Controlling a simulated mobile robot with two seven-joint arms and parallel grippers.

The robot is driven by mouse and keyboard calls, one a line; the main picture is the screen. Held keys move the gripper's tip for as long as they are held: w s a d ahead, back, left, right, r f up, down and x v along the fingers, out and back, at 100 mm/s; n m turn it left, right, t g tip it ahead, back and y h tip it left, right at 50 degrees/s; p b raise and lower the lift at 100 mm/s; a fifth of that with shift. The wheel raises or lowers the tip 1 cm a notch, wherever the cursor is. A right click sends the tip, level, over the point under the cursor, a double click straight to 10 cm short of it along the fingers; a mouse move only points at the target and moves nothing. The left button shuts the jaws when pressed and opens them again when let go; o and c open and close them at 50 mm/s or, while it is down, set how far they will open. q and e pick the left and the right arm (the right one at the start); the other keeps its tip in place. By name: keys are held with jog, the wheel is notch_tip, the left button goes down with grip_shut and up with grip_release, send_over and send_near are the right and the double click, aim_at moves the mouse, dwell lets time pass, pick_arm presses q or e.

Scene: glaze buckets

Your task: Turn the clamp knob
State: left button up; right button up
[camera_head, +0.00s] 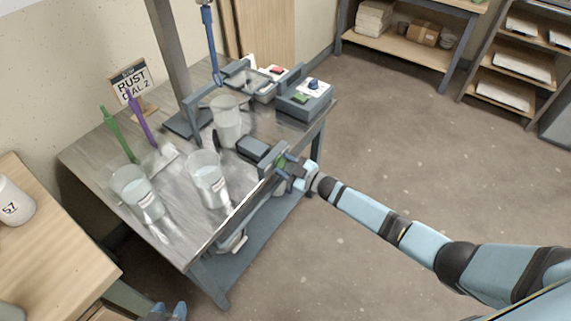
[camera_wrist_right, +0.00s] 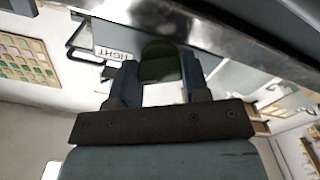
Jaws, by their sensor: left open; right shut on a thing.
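The clamp knob (camera_head: 281,161) is a small green knob on the front of the grey clamp (camera_head: 258,149) at the table's front edge. My right gripper (camera_head: 287,167) is shut on it. In the right wrist view the green knob (camera_wrist_right: 160,63) sits between the two blue fingers of my right gripper (camera_wrist_right: 160,75). The fingers partly hide the knob in the head view. My left gripper (camera_head: 168,311) shows only its fingertips at the bottom edge of the head view; it is open and away from the table.
Clear buckets (camera_head: 208,180) stand on the metal-topped table (camera_head: 92,158), one beside the clamp. A mixer stand (camera_head: 188,122), a control box (camera_head: 304,97) and a sign (camera_head: 131,82) stand further back. A wooden table (camera_head: 55,245) is at left. The floor at right is clear.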

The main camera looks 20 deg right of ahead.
dwell(0.5)
jog(key=o, duration=0.9)
